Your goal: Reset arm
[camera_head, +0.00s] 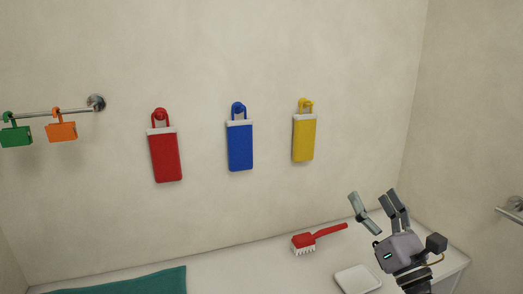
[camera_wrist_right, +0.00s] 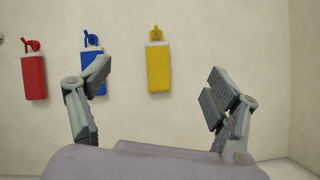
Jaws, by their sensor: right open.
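My right gripper (camera_head: 375,207) is raised at the lower right of the head view, above the white surface (camera_head: 228,266). Its fingers are spread open with nothing between them. In the right wrist view the open gripper (camera_wrist_right: 158,88) points toward the wall, and the yellow hanging case (camera_wrist_right: 158,66) shows between the fingers from a distance. My left gripper does not show in either view.
Red (camera_head: 165,155), blue (camera_head: 239,147) and yellow cases hang on the wall. Green (camera_head: 15,136) and orange (camera_head: 61,131) tags hang on a rail (camera_head: 80,111). A red brush (camera_head: 304,241), white dish (camera_head: 358,279) and teal cloth (camera_head: 130,282) lie on the surface.

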